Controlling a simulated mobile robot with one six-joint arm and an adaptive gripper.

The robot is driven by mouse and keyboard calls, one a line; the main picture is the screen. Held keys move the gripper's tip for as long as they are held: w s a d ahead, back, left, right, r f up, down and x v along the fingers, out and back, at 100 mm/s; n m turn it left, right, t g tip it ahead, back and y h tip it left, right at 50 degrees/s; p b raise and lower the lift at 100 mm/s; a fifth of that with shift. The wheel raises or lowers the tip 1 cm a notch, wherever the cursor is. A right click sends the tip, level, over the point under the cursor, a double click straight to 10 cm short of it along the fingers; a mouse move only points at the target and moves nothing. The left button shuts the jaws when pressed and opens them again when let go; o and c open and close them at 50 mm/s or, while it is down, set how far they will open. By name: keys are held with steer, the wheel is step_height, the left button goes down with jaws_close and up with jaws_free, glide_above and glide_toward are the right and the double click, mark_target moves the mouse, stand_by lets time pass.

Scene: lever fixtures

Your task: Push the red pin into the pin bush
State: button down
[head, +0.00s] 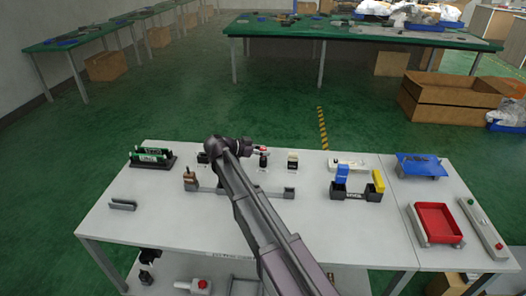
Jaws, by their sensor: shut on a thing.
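My gripper (256,149) is at the back middle of the white table, reaching right from my arm's wrist. It is shut on the small red pin (263,148), whose red end shows at the fingertips. Just below stands a small dark upright fixture with a light base (263,162), which may be the pin bush. The pin is at or just above its top; whether they touch or the pin is inside cannot be told at this size. My arm hides part of the table in front.
A black-and-cream block (292,160) stands close right of the gripper. A grey rail with a brown-handled lever (190,180) lies in front, partly behind my arm. A black holder with blue and yellow blocks (357,190) and a red tray (437,224) are farther right.

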mark_target(263, 149)
steer(key=shift+c, duration=1.8)
jaws_free()
step_height(263, 149, up, 10)
steer(key=p, duration=1)
steer(key=shift+f, duration=0.1)
steer(key=shift+s, duration=0.1)
